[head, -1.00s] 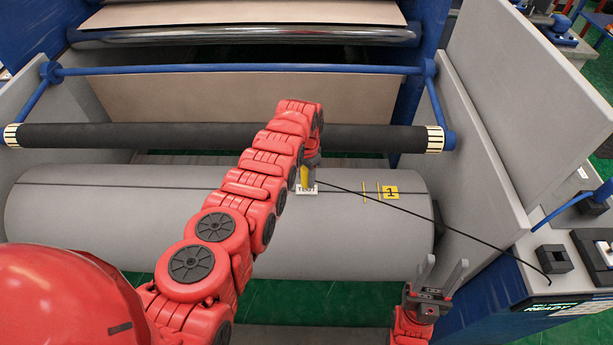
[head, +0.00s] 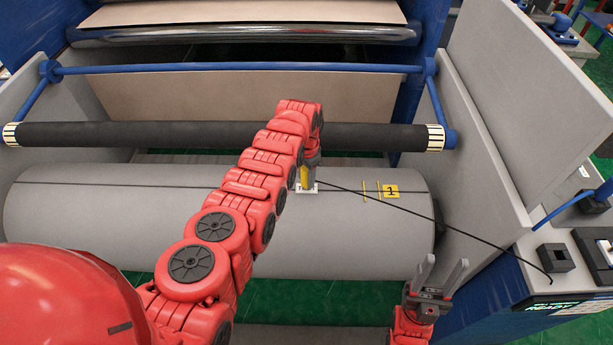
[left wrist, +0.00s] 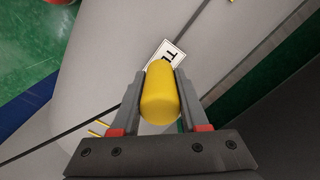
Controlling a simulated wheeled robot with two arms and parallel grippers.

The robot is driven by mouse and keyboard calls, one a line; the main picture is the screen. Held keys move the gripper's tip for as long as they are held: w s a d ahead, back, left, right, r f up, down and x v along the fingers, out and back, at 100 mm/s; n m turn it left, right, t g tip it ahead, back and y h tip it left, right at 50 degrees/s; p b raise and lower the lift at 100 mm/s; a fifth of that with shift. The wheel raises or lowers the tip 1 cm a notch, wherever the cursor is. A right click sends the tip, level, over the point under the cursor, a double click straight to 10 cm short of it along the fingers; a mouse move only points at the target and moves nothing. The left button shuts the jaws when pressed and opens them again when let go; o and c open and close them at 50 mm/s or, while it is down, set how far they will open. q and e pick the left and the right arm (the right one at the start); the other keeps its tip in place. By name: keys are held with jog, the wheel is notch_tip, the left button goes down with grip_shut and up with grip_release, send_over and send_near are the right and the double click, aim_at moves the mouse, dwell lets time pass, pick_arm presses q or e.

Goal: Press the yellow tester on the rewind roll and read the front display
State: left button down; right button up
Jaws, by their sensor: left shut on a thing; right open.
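My left gripper (head: 309,186) is shut on the yellow tester (left wrist: 160,92), low over the white TEST label (head: 303,194). The label also shows in the left wrist view (left wrist: 167,55), partly hidden by the tester. I cannot tell whether the tester's tip touches the roll. My right gripper (head: 436,280) is open and empty in front of the roll's right end. The front display (head: 562,308) at lower right shows READY, cut by the frame.
A black cable (head: 440,220) runs from the tester to the console at right. A black holder block (head: 554,258) stands on the console. A black roller (head: 130,136) and blue bar lie behind the roll. Grey side panels (head: 490,170) bound the right side.

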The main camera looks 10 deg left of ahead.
pick_arm(q)
jog(key=shift+f+b, duration=0.3)
jog(key=shift+f, duration=0.05)
jog(key=shift+s+f, duration=0.1)
jog(key=shift+s, duration=0.05)
dwell(1.3)
jog(key=shift+r+p, duration=0.75)
jog(key=shift+r, duration=0.05)
notch_tip(320, 180, up, 6)
jog(key=p, duration=0.5)
jog(key=shift+r, duration=0.2)
